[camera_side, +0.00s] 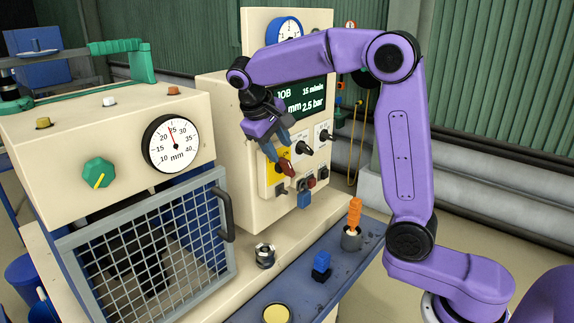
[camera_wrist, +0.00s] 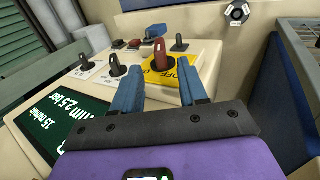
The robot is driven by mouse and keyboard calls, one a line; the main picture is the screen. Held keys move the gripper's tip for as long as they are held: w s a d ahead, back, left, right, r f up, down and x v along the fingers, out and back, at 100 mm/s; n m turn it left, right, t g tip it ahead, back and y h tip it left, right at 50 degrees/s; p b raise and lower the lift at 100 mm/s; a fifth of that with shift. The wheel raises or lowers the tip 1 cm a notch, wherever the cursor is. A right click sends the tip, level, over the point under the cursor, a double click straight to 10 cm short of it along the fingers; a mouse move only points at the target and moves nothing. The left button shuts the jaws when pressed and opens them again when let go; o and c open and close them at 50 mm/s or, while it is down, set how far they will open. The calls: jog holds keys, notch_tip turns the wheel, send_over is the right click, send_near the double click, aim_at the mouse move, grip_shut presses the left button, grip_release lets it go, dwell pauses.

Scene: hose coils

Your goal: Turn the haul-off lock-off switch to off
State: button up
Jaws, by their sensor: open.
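The lock-off switch is a red handle (camera_side: 287,168) on a yellow plate (camera_side: 271,182) on the machine's front panel. In the wrist view the handle appears between and just beyond the fingertips (camera_wrist: 158,66). I cannot tell whether a finger touches it. The fingers hide part of the plate, and which marking the handle points to is unclear.
Black knobs (camera_side: 304,148) on white plates sit right of the switch. A display (camera_side: 300,98) is above. A mesh guard (camera_side: 150,245) stands at left. An orange-handled tool (camera_side: 354,215) stands on the blue ledge.

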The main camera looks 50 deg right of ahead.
aim_at(285, 161)
jog(key=x, duration=0.7)
jog(key=shift+d+f, duration=0.1)
jog(key=shift+f, duration=0.05)
grip_shut()
